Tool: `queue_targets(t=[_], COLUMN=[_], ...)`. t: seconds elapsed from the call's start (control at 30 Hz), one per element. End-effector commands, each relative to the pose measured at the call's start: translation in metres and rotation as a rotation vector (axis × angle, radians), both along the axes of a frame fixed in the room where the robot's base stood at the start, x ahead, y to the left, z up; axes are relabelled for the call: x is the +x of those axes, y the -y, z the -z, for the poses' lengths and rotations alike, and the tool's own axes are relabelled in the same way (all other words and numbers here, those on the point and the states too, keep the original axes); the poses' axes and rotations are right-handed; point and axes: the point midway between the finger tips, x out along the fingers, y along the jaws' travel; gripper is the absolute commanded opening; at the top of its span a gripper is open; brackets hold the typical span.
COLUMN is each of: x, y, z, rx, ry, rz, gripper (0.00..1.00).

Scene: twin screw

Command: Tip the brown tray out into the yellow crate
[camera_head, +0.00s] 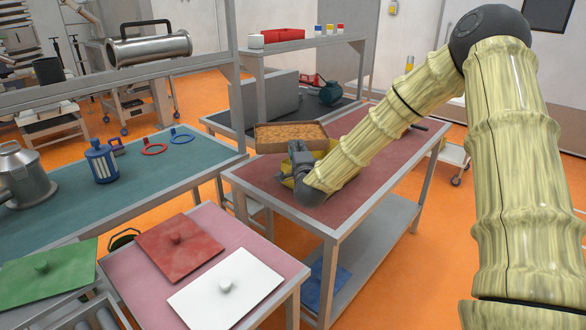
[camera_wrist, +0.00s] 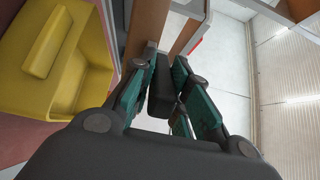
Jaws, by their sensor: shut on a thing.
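The brown tray (camera_head: 270,147) is held up over the far part of the red-topped table, above and behind the yellow crate (camera_head: 325,149). Its lighter brown inside faces up and toward the head camera; I cannot tell whether that is contents or its floor. My gripper (camera_head: 298,150) is shut on the tray's near side. In the wrist view, my gripper's fingers (camera_wrist: 163,62) close on the brown tray wall (camera_wrist: 149,22). The yellow crate (camera_wrist: 90,85) shows at the left there, apart from the fingers. My arm and gripper hide much of the crate in the head view.
The red-topped table (camera_head: 345,205) has bare room at its near end. A grey box (camera_head: 268,105) and a dark green pot (camera_head: 330,93) stand behind the tray. A teal table (camera_head: 130,205) at left holds a blue canister (camera_head: 102,163) and rings.

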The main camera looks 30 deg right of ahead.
Motion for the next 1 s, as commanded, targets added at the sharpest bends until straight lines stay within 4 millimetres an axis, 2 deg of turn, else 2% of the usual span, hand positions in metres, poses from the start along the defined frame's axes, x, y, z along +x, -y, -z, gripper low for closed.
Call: queue_targets(t=[0.03, 0.2, 0.43, 0.67, 1.0], x=[0.001, 0.001, 0.001, 0.001, 0.0], y=[0.0, -0.001, -0.001, -0.002, 0.002], z=[0.011, 0.033, 0.051, 0.051, 0.031], rx=[-0.001, -0.001, -0.001, 0.014, 0.153], ry=[0.002, 0.002, 0.003, 0.007, 0.053], rz=[0.0, -0.001, -0.001, -0.002, -0.002], gripper=[0.0, 0.0, 0.0, 0.0, 0.0])
